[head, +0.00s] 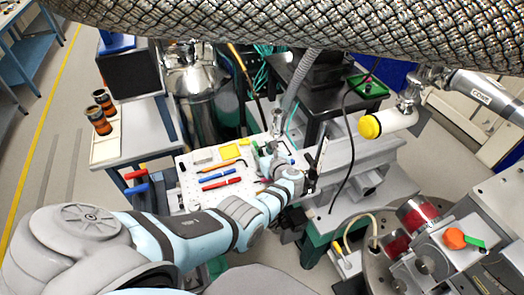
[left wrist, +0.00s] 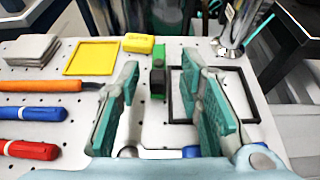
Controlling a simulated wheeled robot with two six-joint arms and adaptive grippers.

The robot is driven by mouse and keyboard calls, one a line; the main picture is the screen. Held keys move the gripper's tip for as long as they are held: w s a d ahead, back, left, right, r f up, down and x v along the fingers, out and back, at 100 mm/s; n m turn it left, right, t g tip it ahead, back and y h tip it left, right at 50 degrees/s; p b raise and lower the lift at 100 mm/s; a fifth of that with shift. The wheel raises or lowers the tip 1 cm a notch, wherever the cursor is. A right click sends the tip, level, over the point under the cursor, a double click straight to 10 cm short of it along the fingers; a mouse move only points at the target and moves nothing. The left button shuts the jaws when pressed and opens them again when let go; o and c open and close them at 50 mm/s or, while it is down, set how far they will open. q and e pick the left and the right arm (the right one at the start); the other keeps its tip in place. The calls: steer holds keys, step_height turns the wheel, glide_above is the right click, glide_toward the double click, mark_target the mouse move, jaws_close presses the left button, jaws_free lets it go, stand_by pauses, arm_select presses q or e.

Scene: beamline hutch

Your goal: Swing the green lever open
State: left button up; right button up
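A green lever (head: 475,243) sticks out to the right from an orange round cap (head: 454,238) on the metal equipment at the lower right of the head view. It does not show in the left wrist view. My left gripper (head: 268,150) is over the white perforated board, far to the left of the lever. In the left wrist view my left gripper (left wrist: 160,105) is open, with its two green-padded fingers spread apart and nothing held between them. A small green and black item (left wrist: 158,83) lies on the board beyond the fingers. My right gripper does not show.
The perforated board (head: 190,192) carries a yellow square frame (left wrist: 92,58), a yellow block (left wrist: 138,43), blue and red tools and a black frame. A yellow-capped pipe (head: 371,126) and red-windowed cylinders (head: 417,215) stand near the lever's equipment. A braided hose crosses the top.

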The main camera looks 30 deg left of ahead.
arm_select(q)
step_height(320, 180, up, 10)
stand_by(0.6)
